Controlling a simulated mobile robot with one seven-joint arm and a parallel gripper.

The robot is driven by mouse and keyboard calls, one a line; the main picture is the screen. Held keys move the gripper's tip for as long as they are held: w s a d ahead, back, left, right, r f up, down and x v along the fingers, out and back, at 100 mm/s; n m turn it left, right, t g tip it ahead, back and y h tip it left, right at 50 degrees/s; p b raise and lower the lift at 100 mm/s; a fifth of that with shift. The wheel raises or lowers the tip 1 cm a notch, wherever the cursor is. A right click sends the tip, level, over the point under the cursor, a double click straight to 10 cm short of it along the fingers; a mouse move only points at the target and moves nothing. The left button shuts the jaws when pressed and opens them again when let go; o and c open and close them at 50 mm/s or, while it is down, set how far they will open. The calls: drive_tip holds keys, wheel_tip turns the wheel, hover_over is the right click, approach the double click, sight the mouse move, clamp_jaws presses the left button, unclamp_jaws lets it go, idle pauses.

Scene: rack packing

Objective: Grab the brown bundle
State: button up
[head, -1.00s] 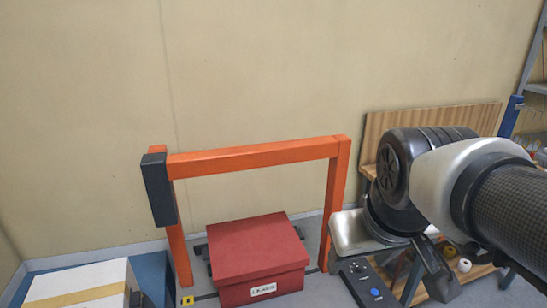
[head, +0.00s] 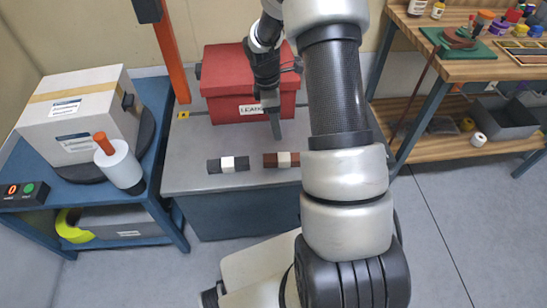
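My gripper (head: 275,130) points down above and behind the bundle, in front of the red box. It is apart from the bundle as far as I can see. One finger shows clearly; the other is hidden or overlapped, so its opening is unclear.
A dark grey bundle (head: 229,164) with a white band lies just left of the brown one. The red lidded box (head: 225,75) stands behind. A blue cart (head: 165,195) with a white carton (head: 85,112) is at left. A wooden shelf (head: 450,72) with jars is at right.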

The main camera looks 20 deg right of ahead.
drive_tip(key=b, duration=0.2)
approach(284, 157)
drive_tip(key=f, duration=0.5)
drive_tip(key=shift+w+d, duration=0.15)
drive_tip(key=shift+d, duration=0.25)
drive_tip(key=f, duration=0.3)
drive_tip(key=f+b, duration=0.1)
drive_tip(key=f, duration=0.1)
drive_tip(key=shift+s+d, duration=0.3)
drive_tip(key=shift+d, duration=0.1)
drive_tip(key=c, duration=1.3)
